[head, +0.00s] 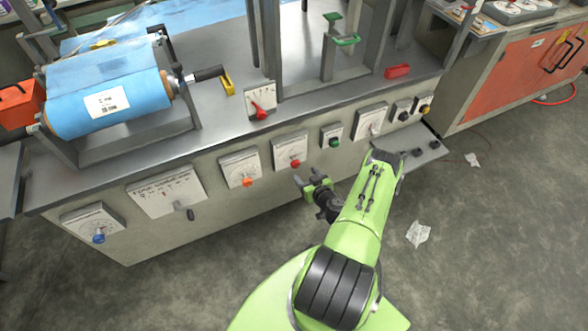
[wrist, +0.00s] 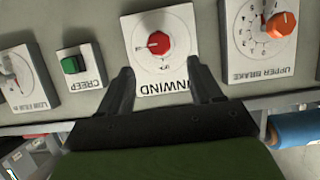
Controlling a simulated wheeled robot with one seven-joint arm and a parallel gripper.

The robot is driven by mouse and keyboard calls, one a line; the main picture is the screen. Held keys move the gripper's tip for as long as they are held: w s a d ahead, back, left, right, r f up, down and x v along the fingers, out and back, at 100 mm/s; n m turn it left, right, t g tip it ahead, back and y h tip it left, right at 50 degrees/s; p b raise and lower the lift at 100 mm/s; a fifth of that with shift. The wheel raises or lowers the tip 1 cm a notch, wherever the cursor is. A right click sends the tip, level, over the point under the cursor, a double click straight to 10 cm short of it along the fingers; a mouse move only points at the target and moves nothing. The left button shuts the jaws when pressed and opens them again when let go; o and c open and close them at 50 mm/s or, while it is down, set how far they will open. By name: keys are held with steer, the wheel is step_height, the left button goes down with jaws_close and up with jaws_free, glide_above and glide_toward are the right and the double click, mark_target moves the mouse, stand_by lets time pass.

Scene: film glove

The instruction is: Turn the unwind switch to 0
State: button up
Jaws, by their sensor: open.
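The unwind switch is a red round knob (wrist: 158,44) on a white plate (wrist: 180,65) whose label UNWIND appears upside down in the wrist view. A small pale mark shows on the left part of the knob; the numbers on the dial are too small to read. In the head view the red knob (head: 295,163) sits on the machine's front panel, near the middle. My gripper (head: 312,181) is in front of and slightly below it. In the wrist view my gripper (wrist: 161,75) is open and empty, its two fingers apart, with the knob beyond the gap between them, not held.
A green CREEP button (wrist: 74,64) and an orange UPPER BRAKE knob (wrist: 280,25) flank the unwind plate. A small ledge (head: 425,150) juts out at the panel's right end. A blue film roll (head: 105,95) lies on top. The floor before the panel is mostly clear.

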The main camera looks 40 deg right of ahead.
mark_target(297, 165)
steer(key=b+x, duration=0.4)
steer(key=x, duration=0.6)
steer(key=shift+s, duration=0.1)
steer(key=shift+c, duration=0.2)
steer(key=c, duration=0.9)
